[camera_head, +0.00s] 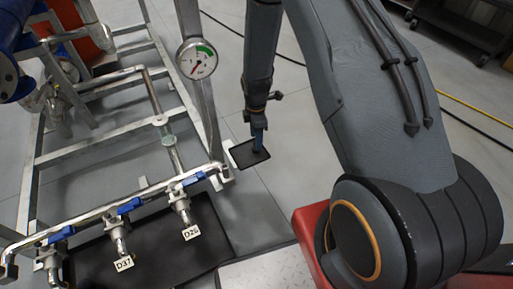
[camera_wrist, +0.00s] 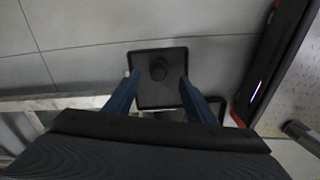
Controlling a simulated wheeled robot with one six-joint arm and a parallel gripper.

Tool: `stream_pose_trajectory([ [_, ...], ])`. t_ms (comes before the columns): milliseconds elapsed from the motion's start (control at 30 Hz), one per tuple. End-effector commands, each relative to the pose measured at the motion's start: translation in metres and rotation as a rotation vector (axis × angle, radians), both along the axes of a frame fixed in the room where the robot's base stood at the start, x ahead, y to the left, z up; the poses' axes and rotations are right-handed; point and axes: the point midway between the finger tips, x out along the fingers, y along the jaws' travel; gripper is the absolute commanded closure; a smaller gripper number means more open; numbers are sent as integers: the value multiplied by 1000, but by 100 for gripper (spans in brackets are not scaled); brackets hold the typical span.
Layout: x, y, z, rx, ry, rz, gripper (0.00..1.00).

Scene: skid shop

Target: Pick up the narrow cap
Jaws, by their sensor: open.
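The narrow cap (camera_wrist: 158,72) is a small dark round piece standing on a black square tray (camera_wrist: 165,97). In the wrist view it lies between and a little beyond the two fingertips of my gripper (camera_wrist: 157,78). The fingers are apart, with clear room on both sides of the cap. In the head view my gripper (camera_head: 258,141) points down over the black tray (camera_head: 240,156), and the cap is hard to make out against it. I cannot tell the exact height of the fingertips above the cap.
A metal pipe frame with blue-handled valves (camera_head: 127,206) and a gauge (camera_head: 197,59) stands left of the tray. A larger black mat (camera_head: 88,262) lies under the valves. Cables (camera_head: 470,108) cross the grey floor. A dark cart (camera_head: 461,28) stands at the back right.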

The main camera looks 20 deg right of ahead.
Motion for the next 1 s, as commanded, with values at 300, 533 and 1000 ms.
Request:
stream_pose_trajectory([
  [300, 3, -1, -36, 0, 3, -2, 50],
  [533, 4, -1, -55, 0, 0, -2, 50],
  [1000, 3, -1, -54, 0, 0, -2, 93],
])
